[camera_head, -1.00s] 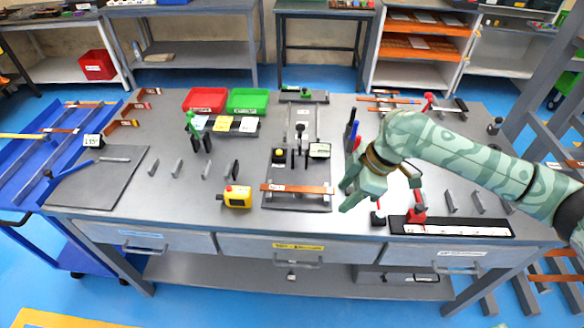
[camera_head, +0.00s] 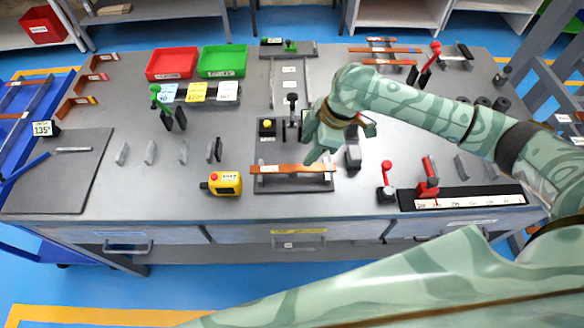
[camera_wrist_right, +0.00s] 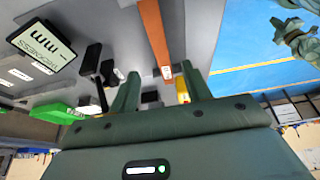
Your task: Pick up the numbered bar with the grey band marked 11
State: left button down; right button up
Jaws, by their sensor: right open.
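A copper-coloured bar (camera_head: 292,168) lies across the front of the bender plate, with small pale labels whose marks are too small to read. I cannot tell a grey band marked 11 on any bar. My right gripper (camera_head: 318,155) is open and empty, above the right end of this bar. In the right wrist view the bar (camera_wrist_right: 154,35) runs between the open fingers (camera_wrist_right: 160,90), its labelled end towards them, with no visible contact. A pale green jointed shape at the top right there looks like my left gripper (camera_wrist_right: 298,38); its jaws are unclear.
More copper bars (camera_head: 386,49) lie on a rack at the back, and short bars line the left edge (camera_head: 92,77). A yellow control box (camera_head: 225,184) stands left of the bender. Red (camera_head: 172,62) and green (camera_head: 222,60) trays are behind. A black-based ruler (camera_head: 463,199) lies at front right.

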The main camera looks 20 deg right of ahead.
aim_at(293, 168)
jog(key=shift+x, duration=1.1)
jog(key=b+x, duration=0.2)
jog(key=x, duration=0.2)
jog(key=shift+a+f, duration=0.25)
jog(key=shift+f, duration=0.1)
jog(key=shift+c, duration=1.2)
pick_arm(q)
jog(key=shift+w+f, duration=0.2)
jog(key=shift+f, duration=0.95)
pick_arm(e)
jog(key=shift+r, duration=0.1)
grip_shut()
